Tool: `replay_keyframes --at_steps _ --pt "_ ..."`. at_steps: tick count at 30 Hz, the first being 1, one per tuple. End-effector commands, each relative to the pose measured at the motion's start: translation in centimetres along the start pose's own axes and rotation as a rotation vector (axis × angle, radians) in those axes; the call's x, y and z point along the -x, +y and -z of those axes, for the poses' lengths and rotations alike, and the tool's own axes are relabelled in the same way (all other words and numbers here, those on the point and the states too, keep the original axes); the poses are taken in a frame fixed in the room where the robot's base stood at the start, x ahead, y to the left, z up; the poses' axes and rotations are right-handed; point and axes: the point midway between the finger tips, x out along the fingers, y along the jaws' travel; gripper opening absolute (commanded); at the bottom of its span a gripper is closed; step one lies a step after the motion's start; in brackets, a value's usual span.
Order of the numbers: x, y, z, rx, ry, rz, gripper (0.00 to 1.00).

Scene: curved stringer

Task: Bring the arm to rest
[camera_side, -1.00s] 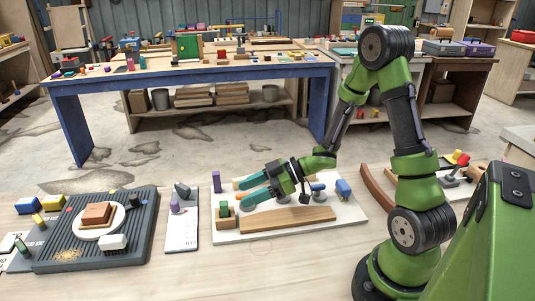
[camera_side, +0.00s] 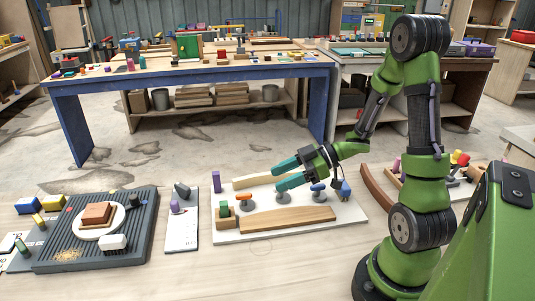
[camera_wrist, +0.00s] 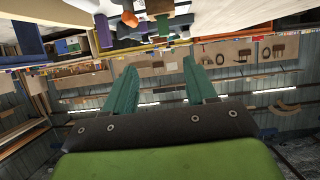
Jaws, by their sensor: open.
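My gripper (camera_side: 288,174) is open, its two teal fingers apart with nothing between them. It is above the back right part of the white board (camera_side: 230,231) on the near bench, pointing left. In the wrist view my gripper (camera_wrist: 155,85) also shows spread teal fingers with an empty gap. The white board carries a curved wooden strip (camera_side: 288,218), a second wooden strip (camera_side: 255,181) behind it, and orange-topped (camera_side: 244,198) and blue clamps on grey bases.
A dark grooved tray (camera_side: 75,260) with a white disc and brown blocks is at the left. A white panel (camera_side: 182,230) with purple pieces lies beside it. A brown curved piece (camera_side: 376,186) lies right of the board. A blue-framed table (camera_side: 200,77) stands behind.

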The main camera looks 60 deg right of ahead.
Motion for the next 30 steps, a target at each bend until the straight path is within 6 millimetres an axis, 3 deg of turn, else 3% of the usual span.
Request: replay_keyframes --at_steps 4,9,12,15,19,23,30 --pt "0.5 3.8 -2.1 -0.053 -0.104 -0.199 0.56" --pt "3.7 9.5 -3.3 -0.146 -0.289 -0.564 0.56" --pt "5.9 11.0 -2.9 -0.223 -0.382 -0.744 0.56" --pt "7.9 10.9 -1.9 -0.326 -0.455 -0.886 0.56" --pt "9.2 8.6 -0.1 -0.501 -0.513 -0.995 0.56" --pt "8.8 3.8 2.2 -0.709 -0.530 -0.993 0.56" --pt "5.1 -8.8 8.7 -1.001 -0.471 -0.690 0.56"
